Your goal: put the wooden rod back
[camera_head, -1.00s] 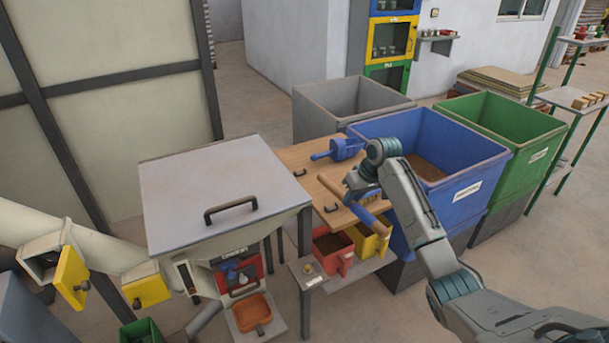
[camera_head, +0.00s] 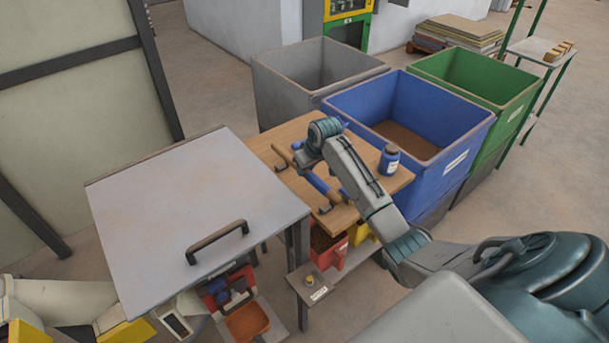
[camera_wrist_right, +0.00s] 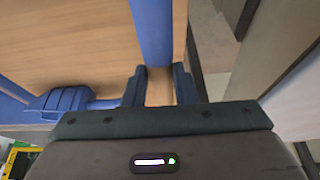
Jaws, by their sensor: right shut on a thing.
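The wooden rod (camera_head: 283,153) has a blue middle section and lies along the wooden table top (camera_head: 263,143) in the head view. My right gripper (camera_head: 302,158) is shut on its bare wooden part; the wrist view shows the rod (camera_wrist_right: 159,92) between both fingers, with the blue section just beyond them. Dark brackets sit on the table, one (camera_head: 281,168) beside the rod and another (camera_head: 325,208) near its front end. Whether the rod touches a bracket is unclear. My right forearm hides part of the table. My left gripper is not in view.
A blue jar (camera_head: 390,160) stands on the table's right side. A blue scoop-like tool (camera_wrist_right: 68,100) lies near the gripper. Blue (camera_head: 455,150), green (camera_head: 515,105) and grey (camera_head: 285,95) bins stand behind. A lidded hopper (camera_head: 180,215) is at left.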

